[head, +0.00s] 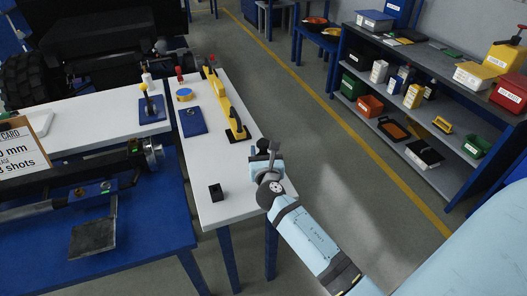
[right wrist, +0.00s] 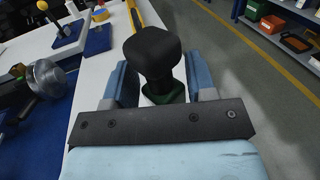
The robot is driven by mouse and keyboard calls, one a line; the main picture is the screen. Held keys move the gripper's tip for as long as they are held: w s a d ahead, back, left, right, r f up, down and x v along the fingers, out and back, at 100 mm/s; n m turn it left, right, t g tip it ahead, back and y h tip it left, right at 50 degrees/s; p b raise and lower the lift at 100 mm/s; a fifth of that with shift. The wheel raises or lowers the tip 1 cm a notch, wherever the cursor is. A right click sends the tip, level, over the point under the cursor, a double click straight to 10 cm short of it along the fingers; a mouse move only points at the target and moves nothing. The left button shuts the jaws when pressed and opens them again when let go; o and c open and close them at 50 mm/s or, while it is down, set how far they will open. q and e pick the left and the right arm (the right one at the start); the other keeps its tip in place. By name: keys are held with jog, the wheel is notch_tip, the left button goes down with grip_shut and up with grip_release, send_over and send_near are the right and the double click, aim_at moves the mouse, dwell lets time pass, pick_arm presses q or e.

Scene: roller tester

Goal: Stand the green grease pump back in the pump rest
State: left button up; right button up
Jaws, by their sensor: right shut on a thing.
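My right gripper (head: 268,160) is over the right edge of the white bench. In the right wrist view my right gripper (right wrist: 160,88) is shut on the green grease pump (right wrist: 165,93), whose black knob (right wrist: 155,50) stands up between the fingers. The pump's lower end is hidden, and I cannot tell whether it touches the bench. A small black block (head: 216,193) with a dark top opening stands on the bench, left of the gripper; it may be the pump rest, but I cannot be sure. My left gripper is not in view.
A blue table (head: 140,245) with a metal shaft assembly is at left. A stocked shelf (head: 440,75) is at right.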

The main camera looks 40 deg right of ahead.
jog(key=shift+f+b, duration=0.4)
jog(key=shift+f, duration=0.3)
jog(key=o, duration=1.4)
jog(key=shift+o, duration=0.2)
